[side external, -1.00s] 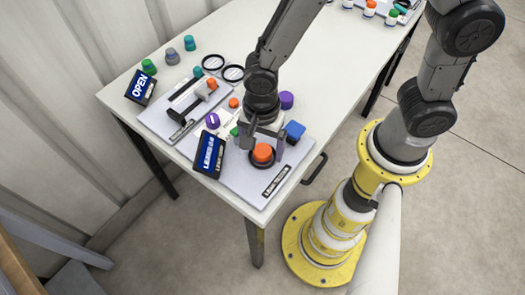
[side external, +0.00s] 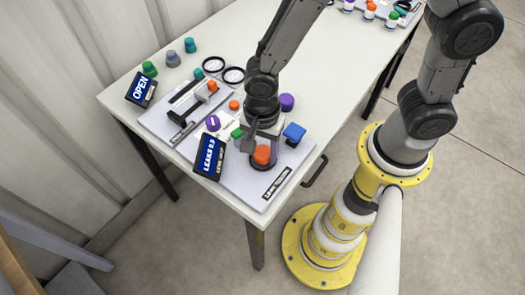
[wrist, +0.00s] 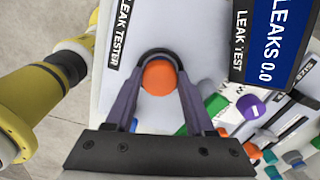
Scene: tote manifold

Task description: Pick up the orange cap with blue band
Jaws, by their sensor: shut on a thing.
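The orange cap (side external: 262,154) stands at the leak tester near the front corner of the table. In the wrist view the orange cap (wrist: 160,77) shows from above as a round top between the fingers; I cannot make out a blue band on it. My gripper (side external: 263,148) is down at the cap, with one finger on each side. In the wrist view my gripper (wrist: 160,82) is shut on the cap. A dark ring shows around the cap's far side. The cap's lower part is hidden by the fingers.
The blue LEAKS sign (side external: 209,157) stands close to the left of my gripper. Several small caps and a clamp fixture (side external: 190,105) lie further left.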

